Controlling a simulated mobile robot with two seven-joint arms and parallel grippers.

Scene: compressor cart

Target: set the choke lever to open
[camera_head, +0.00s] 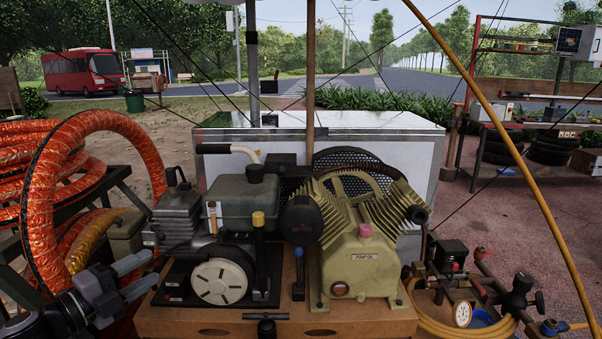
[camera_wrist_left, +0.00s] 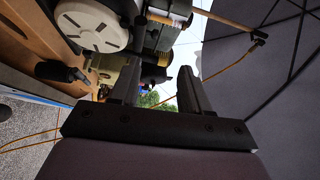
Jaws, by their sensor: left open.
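The small grey engine (camera_head: 240,200) sits at the left of the wooden cart top (camera_head: 240,323). Its round pale starter cover (camera_head: 222,281) faces me and also shows at the upper left of the left wrist view (camera_wrist_left: 92,27). A black upright lever with a yellow top (camera_head: 258,222) stands on the engine's right side. I cannot tell for sure which part is the choke lever. My left gripper (camera_head: 156,272) is open and empty, left of the engine, its fingers pointing right. Its two fingers show in the left wrist view (camera_wrist_left: 157,78) with nothing between them. My right gripper is out of view.
The tan pump (camera_head: 360,255) stands right of the engine, beside a dark lever (camera_head: 298,275). Orange hose coils (camera_head: 50,190) crowd the left side. A gauge and valves (camera_head: 462,313) lie at the right. A white cabinet (camera_head: 420,160) stands behind.

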